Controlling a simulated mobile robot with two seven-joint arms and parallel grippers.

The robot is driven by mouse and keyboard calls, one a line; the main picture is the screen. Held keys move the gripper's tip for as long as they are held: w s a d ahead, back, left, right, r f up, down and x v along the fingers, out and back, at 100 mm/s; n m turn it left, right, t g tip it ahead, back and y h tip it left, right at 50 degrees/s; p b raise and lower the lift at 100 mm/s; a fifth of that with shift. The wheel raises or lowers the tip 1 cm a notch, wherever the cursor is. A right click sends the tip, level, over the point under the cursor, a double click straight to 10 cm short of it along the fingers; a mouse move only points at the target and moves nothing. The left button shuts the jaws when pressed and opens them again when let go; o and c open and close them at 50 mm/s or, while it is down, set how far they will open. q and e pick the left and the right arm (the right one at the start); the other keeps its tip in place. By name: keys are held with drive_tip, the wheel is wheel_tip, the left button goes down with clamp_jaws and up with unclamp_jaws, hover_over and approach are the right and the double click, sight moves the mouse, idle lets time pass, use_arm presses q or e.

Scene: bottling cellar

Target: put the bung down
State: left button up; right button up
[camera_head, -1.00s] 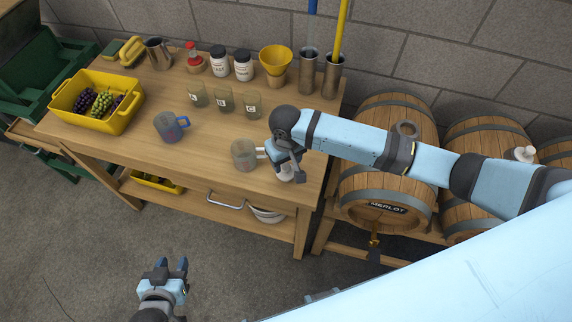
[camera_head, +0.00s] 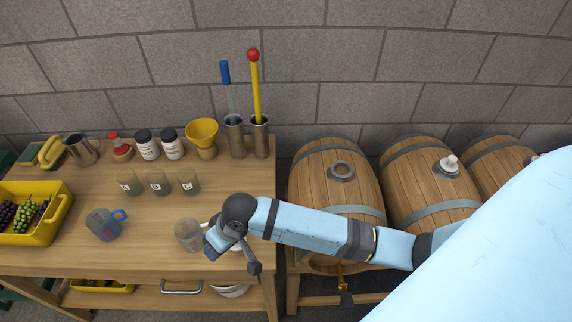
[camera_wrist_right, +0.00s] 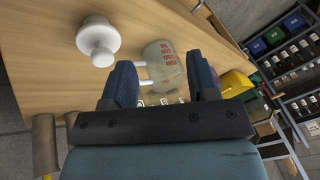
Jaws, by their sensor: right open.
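The white bung (camera_wrist_right: 98,40) stands on the wooden bench top in the right wrist view, left of my right gripper's fingers and apart from them. In the head view this bung is hidden by my right arm. My right gripper (camera_wrist_right: 162,78) is open and empty, low over the bench's front right part; it also shows in the head view (camera_head: 232,250). A clear measuring jug with red print (camera_wrist_right: 165,62) stands beyond the fingers; in the head view it is just left of the gripper (camera_head: 188,235). My left gripper is out of view.
Barrels stand right of the bench (camera_head: 100,258); the nearest (camera_head: 315,180) has an open bunghole, and the middle one (camera_head: 400,180) carries a white bung (camera_head: 448,164).

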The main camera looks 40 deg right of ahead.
drive_tip(key=s+d+f+t, duration=0.3)
drive_tip(key=s+d+t, duration=0.1)
drive_tip(key=s, duration=0.3)
drive_tip(key=s+d+f+t, duration=0.3)
drive_tip(key=s+d+t, duration=0.1)
drive_tip(key=s+d, duration=0.2)
drive_tip(key=shift+s+f+h, duration=0.2)
drive_tip(key=shift+s+h, duration=0.2)
drive_tip(key=shift+s, duration=0.1)
